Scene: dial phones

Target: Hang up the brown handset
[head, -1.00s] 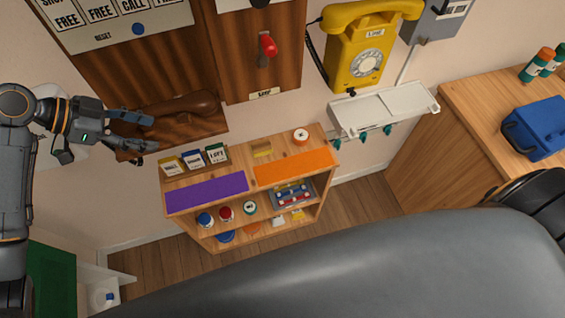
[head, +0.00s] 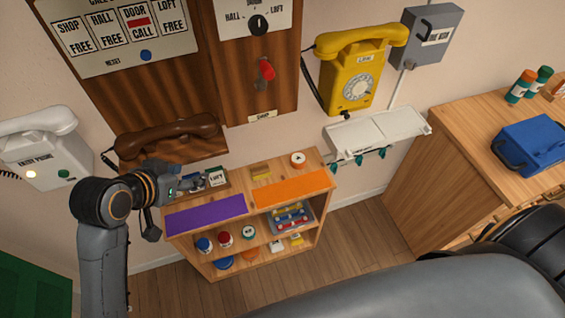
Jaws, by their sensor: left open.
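The brown handset (head: 170,133) lies lengthwise at the dark wooden ledge (head: 205,147) under the call panel, its right end a little higher. A dark cord hangs at its left end. I cannot tell whether it is fully seated on a cradle. My left gripper (head: 190,184) is open, below the handset and apart from it, in front of the card box on the shelf top. Its fingers are small and partly hidden by the wrist. My right gripper is out of view.
A white entry phone (head: 45,150) is on the wall at left, and a yellow dial phone (head: 355,80) at right. A small shelf unit (head: 240,185) stands below. A white wall shelf (head: 375,135) and a wooden counter (head: 455,125) are further right.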

